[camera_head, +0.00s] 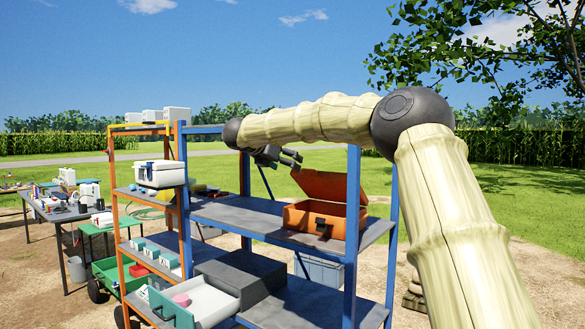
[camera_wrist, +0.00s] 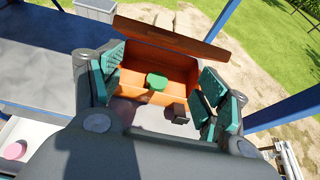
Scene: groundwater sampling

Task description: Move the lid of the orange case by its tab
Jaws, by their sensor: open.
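The orange case (camera_head: 301,219) stands on the upper shelf of a blue rack, with a dark latch on its front. Its lid (camera_head: 333,186) is raised and tilted back; it also shows in the wrist view (camera_wrist: 170,40). A small dark piece (camera_wrist: 180,115) sits at the case's near edge; I cannot tell whether it is the tab. A green object (camera_wrist: 157,82) lies inside the case. My gripper (camera_head: 291,157) is open and empty, above and left of the case and apart from the lid. In the wrist view its teal-padded fingers frame the case.
Blue rack posts (camera_head: 351,220) stand close to the case. The shelf (camera_head: 235,215) left of the case is clear. A white cooler (camera_head: 160,175) is farther left. An open drawer (camera_head: 205,300) holds a pink object below. A grey bin (camera_head: 320,269) stands behind.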

